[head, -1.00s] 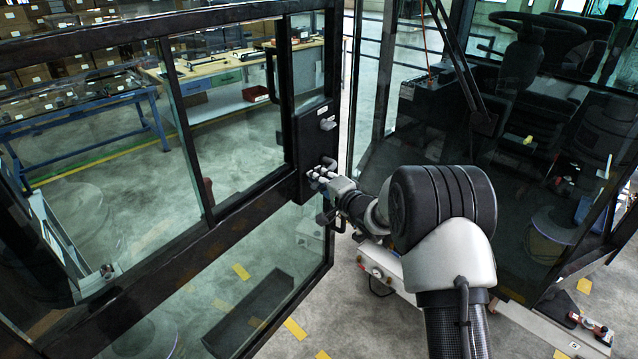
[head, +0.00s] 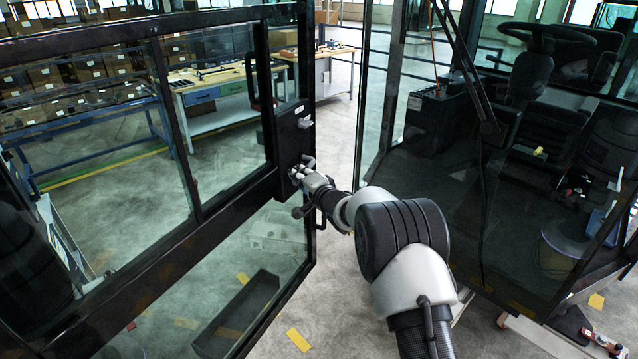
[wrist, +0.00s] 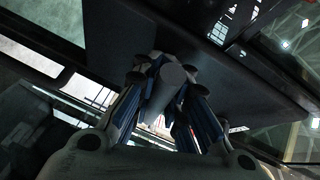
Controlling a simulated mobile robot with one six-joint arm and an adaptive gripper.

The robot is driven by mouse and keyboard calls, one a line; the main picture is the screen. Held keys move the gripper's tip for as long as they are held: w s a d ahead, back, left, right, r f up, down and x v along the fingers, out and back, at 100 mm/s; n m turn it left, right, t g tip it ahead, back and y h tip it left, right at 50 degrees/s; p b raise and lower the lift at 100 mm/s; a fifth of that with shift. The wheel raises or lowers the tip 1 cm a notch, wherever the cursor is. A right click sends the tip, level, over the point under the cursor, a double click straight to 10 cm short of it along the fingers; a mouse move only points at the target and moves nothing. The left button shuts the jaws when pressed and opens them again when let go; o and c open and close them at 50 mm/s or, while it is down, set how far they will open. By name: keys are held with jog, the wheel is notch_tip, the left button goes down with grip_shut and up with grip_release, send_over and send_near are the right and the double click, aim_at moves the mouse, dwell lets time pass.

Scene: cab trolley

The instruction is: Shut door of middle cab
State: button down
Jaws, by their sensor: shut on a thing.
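The cab door (head: 225,205), a black frame with glass panes, stands open across the left of the head view. Its free edge is apart from the cab (head: 480,160) at the right, whose seat and steering wheel show. My gripper (head: 299,171) is at the black lock panel (head: 290,135) on the door's free edge. In the wrist view my gripper (wrist: 165,90) is shut on a dark round-ended door handle (wrist: 168,78). The fingers hide part of the handle. I cannot tell from these views which cab in the row this is.
A clear gap of floor (head: 340,130) lies between the door edge and the cab frame. A blue-legged workbench (head: 90,130) and a wooden-topped bench (head: 215,80) show behind the door. A dark trough (head: 236,312) shows through the lower pane.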

aim_at(282, 174)
jog(key=w+a, duration=0.1)
jog(key=a, duration=0.1)
jog(key=w+a, duration=0.1)
jog(key=a, duration=0.2)
jog(key=w+a, duration=0.1)
jog(key=a, duration=0.2)
jog(key=shift+w+p, duration=0.35)
jog(key=shift+p, duration=0.05)
jog(key=shift+d+r, duration=0.1)
jog(key=c, duration=1.6)
grip_release()
jog(key=shift+s, duration=0.2)
jog(key=shift+v, duration=4)
jog(key=shift+w+d, duration=0.1)
jog(key=shift+d, duration=0.05)
